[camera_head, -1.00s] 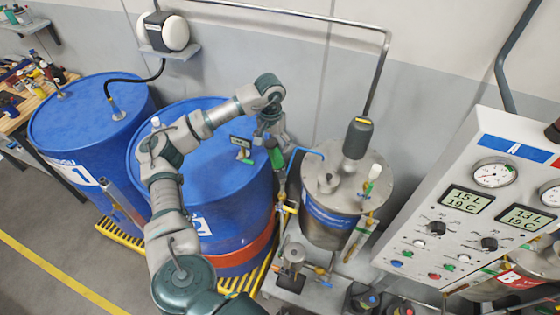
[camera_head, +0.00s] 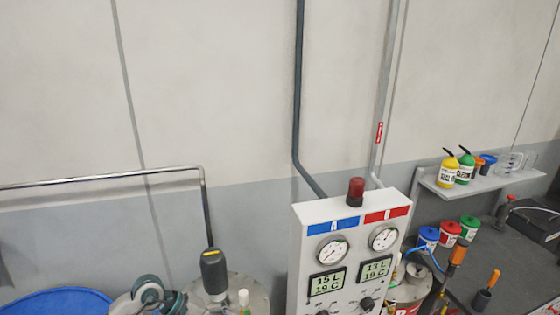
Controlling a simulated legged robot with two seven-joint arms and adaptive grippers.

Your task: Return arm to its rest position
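Part of my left arm (camera_head: 150,293) shows at the bottom edge, left of the centre. Only a grey and dark green joint section is visible, between the blue drum (camera_head: 55,303) and the steel vessel (camera_head: 235,297). The rest of this arm and its gripper are cut off by the frame or hidden. My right arm and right gripper are not in view.
The control panel (camera_head: 345,245) stands at the bottom centre, with two gauges, readouts of 15 L and 13 L, and a red lamp (camera_head: 356,191) on top. Bottles stand on the wall shelf (camera_head: 480,184) at right, above a dark bench (camera_head: 520,245).

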